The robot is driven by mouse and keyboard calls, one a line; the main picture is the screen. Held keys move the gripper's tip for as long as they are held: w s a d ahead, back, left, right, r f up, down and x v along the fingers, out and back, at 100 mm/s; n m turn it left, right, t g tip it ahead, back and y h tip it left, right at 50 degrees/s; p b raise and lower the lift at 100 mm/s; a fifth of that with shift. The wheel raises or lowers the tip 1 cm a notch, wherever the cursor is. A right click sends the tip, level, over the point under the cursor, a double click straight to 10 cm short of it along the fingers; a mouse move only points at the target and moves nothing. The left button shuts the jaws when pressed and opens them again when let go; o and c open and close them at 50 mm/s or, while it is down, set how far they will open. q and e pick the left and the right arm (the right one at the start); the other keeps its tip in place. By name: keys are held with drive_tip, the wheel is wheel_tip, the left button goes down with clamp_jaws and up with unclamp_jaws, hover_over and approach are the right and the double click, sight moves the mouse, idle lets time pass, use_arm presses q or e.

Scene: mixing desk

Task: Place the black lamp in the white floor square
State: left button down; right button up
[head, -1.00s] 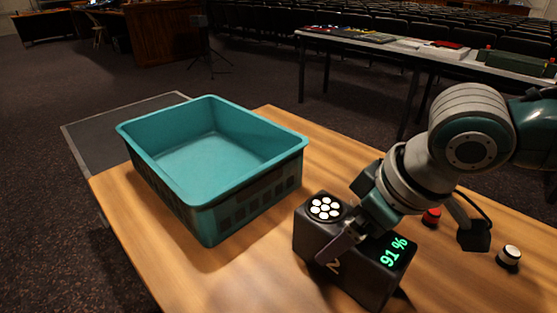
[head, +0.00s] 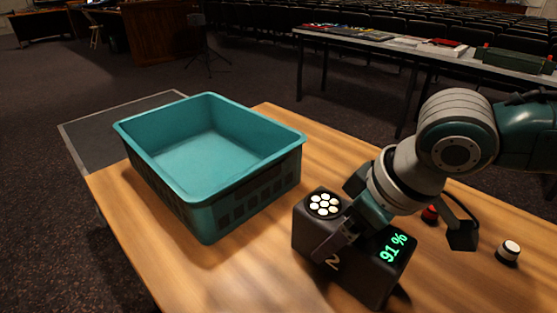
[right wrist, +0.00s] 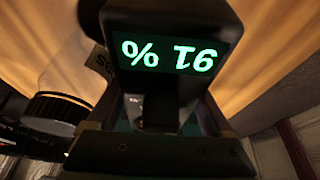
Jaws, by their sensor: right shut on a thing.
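The black lamp (head: 325,248) is a dark box on the wooden table, with a round cluster of white lights on top and a green "91 %" display. My right gripper (head: 340,240) comes down onto its top, shut on it between the lights and the display. In the right wrist view the lamp's display (right wrist: 168,52) fills the top middle, upside down. The far finger is hidden. A dark floor square with a pale outline (head: 77,151) lies left of the table, partly hidden by the table and bin. My left gripper is out of view.
A teal bin (head: 205,207) stands on the wooden table (head: 135,225), left of the lamp. A red button (head: 430,214) and a white-topped knob (head: 508,252) are to the right. A long table (head: 420,58) and rows of seats are behind.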

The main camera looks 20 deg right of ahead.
clamp_jaws()
drive_tip(key=shift+r, duration=0.1)
